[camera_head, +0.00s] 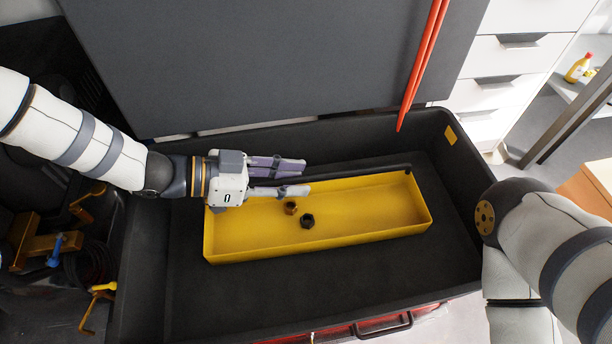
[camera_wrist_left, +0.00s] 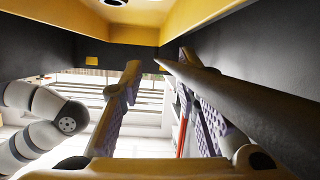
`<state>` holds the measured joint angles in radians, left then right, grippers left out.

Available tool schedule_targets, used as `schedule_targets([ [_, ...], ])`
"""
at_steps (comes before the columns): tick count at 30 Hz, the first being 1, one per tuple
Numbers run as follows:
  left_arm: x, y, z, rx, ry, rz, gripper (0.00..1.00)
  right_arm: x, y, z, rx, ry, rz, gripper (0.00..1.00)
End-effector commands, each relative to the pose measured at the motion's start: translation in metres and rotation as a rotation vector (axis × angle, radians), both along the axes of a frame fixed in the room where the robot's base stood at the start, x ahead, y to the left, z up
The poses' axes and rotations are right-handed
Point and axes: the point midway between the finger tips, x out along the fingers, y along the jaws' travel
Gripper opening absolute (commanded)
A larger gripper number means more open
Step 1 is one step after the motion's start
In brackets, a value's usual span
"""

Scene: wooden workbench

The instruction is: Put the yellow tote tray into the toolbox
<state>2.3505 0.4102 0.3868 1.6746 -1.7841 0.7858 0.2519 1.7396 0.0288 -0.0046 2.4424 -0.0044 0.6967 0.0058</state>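The yellow tote tray (camera_head: 350,232) is a long shallow tray lying within the walls of a black open-topped box (camera_head: 440,275), which looks like the toolbox. A dark handle bar (camera_head: 370,173) runs along the tray's far side; a dark bar also shows in the wrist view (camera_wrist_left: 240,98). My left gripper (camera_head: 305,176) is over the tray's left far corner, fingers pointing right. Its two fingers are apart, close to the bar. I cannot tell whether the bar lies between them. My right arm enters at the right; its gripper is out of view.
Yellow clamps (camera_head: 95,300) lie at left. Bare box floor shows in front of the tray.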

Motion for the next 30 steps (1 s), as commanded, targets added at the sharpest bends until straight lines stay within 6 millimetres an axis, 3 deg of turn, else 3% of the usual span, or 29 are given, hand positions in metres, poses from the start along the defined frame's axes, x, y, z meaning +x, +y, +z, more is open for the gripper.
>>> schedule_targets([
  [6,-0.011,0.054,0.024,0.001,-0.004,0.002,0.3,0.003,0.0,0.011,0.0,-0.014,0.0,0.4],
  [10,-0.016,0.074,0.031,-0.001,-0.003,0.001,0.3,0.004,0.0,0.013,0.0,-0.017,0.0,0.4],
  [26,-0.019,0.082,0.033,-0.002,-0.001,-0.001,0.3,0.005,0.0,0.014,0.0,-0.018,0.0,0.4],
  [28,-0.018,0.082,0.043,-0.002,-0.009,-0.001,0.3,0.007,0.0,0.02,0.0,-0.025,0.0,0.4],
  [30,-0.015,0.082,0.067,-0.002,-0.029,-0.001,0.3,0.012,0.0,0.034,0.0,-0.044,0.0,0.4],
])
